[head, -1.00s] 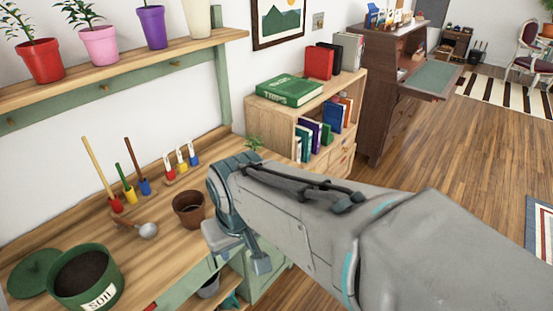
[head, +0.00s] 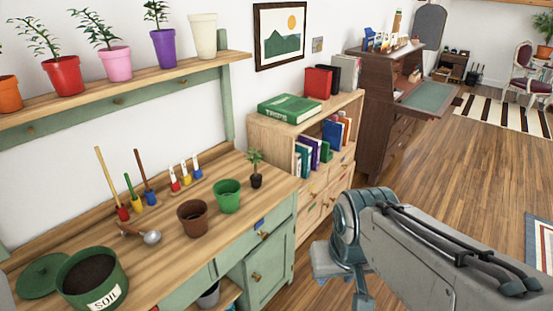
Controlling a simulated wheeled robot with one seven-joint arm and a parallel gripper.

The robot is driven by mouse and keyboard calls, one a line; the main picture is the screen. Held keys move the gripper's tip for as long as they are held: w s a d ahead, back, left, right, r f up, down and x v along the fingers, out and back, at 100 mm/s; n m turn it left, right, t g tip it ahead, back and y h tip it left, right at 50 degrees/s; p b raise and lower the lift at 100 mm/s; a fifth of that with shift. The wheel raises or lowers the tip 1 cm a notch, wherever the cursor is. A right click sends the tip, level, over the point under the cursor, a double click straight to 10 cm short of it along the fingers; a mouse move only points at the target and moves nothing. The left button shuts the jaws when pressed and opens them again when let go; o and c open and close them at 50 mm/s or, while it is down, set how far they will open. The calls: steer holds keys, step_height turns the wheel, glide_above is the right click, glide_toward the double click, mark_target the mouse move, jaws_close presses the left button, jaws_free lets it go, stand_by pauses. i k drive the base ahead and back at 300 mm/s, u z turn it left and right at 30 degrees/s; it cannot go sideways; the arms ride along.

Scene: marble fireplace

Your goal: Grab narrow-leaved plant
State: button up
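A small plant (head: 256,168) with narrow green leaves and a dark ball or pot at its base stands upright on the wooden potting bench, near its right end. More leafy plants stand on the shelf above, in a red pot (head: 62,76), a pink pot (head: 115,63) and a purple pot (head: 163,48). My gripper (head: 346,284) hangs below my wrist, to the right of the bench and apart from the small plant. The wrist partly hides it, so its opening is unclear. I see nothing held in it.
On the bench (head: 110,245), a green pot (head: 227,196) and a brown pot (head: 193,218) stand left of the small plant. A trowel (head: 150,237), tools and a soil tub (head: 92,280) are farther left. A low bookcase (head: 270,125) stands behind.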

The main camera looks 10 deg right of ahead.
mark_target(256, 179)
steer(key=z, duration=0.2)
steer(key=i, duration=1)
steer(key=z, duration=1.35)
steer(key=i, duration=1.65)
steer(key=u, duration=2.55)
